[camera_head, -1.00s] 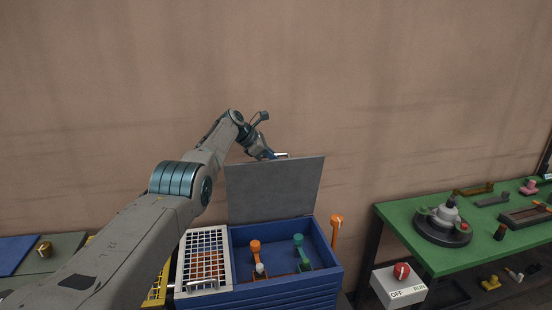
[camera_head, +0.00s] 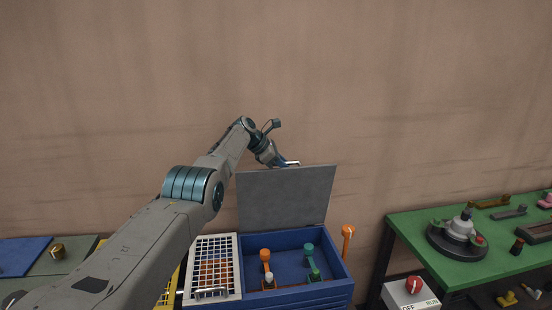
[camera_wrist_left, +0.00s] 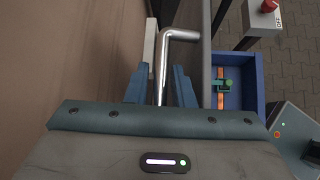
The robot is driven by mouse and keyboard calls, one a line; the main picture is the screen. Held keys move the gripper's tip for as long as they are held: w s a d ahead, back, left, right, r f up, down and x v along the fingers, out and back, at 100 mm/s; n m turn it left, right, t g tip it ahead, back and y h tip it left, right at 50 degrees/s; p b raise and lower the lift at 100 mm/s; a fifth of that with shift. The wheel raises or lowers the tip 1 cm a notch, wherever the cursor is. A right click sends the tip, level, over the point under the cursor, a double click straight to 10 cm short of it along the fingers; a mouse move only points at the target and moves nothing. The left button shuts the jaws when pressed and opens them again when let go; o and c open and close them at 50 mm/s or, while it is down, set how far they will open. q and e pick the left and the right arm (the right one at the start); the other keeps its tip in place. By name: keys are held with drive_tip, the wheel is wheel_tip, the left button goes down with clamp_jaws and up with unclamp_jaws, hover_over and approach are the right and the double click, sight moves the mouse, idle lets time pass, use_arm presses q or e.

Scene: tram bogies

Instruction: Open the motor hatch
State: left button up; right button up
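The motor hatch is a flat grey lid (camera_head: 286,198) standing upright at the back of a blue box (camera_head: 343,278), so the box lies open. A silver bar handle (camera_head: 293,162) is at the lid's top edge; its bent bar (camera_wrist_left: 163,65) also shows in the left wrist view. My left gripper (camera_head: 285,163) is at this handle. In the left wrist view its blue fingers (camera_wrist_left: 160,88) stand on either side of the bar, with a gap visible on both sides. My right gripper is in neither view.
Inside the box are orange (camera_head: 265,256) and teal (camera_head: 309,249) levers. A white grate (camera_head: 229,242) covers its left part. An orange lever (camera_head: 348,232) stands at the right. A switch box (camera_head: 411,294) and green table (camera_head: 405,228) are further right. The wall is behind.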

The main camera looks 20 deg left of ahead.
use_arm(q)
drive_tip(key=shift+p+v, duration=0.65)
drive_tip(key=shift+v, duration=0.55)
drive_tip(key=b+v, duration=0.3)
drive_tip(key=v, duration=0.5)
drive_tip(key=shift+a, duration=0.1)
